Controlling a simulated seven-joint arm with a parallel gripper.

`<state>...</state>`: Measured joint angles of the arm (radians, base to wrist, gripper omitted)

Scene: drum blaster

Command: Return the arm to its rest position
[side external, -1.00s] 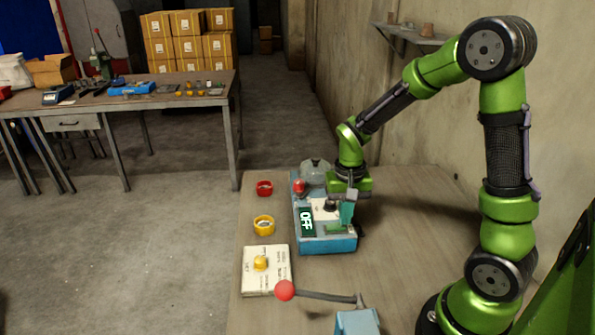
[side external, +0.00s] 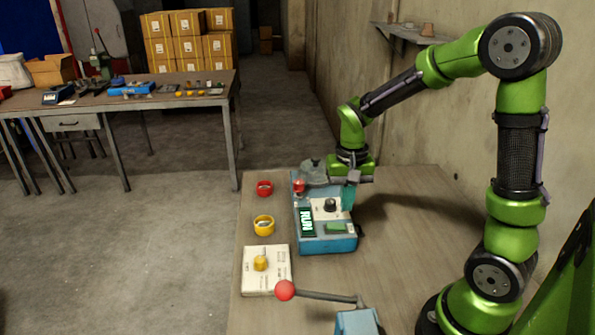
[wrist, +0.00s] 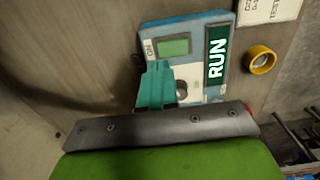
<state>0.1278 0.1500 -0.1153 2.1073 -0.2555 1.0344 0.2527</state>
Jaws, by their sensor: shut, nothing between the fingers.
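My green arm reaches over the wooden table from the right in the side external view. My gripper (side external: 348,198) has teal fingers, shut and empty, pointing down near the right edge of a blue control box. The fingers also show in the wrist view (wrist: 155,88). The blue control box (side external: 327,246) has a sign (side external: 306,222) reading RUN, a black knob (side external: 330,205), a green screen and a red button (side external: 299,186). In the wrist view the fingers overlap the box's face near the knob. I cannot tell whether they touch it.
A red ring (side external: 265,188), a yellow ring (side external: 264,225) and a white box with a yellow knob (side external: 260,263) stand left of the control box. A red-balled lever (side external: 285,290) is in front. The wall is behind my arm; the right part of the table is clear.

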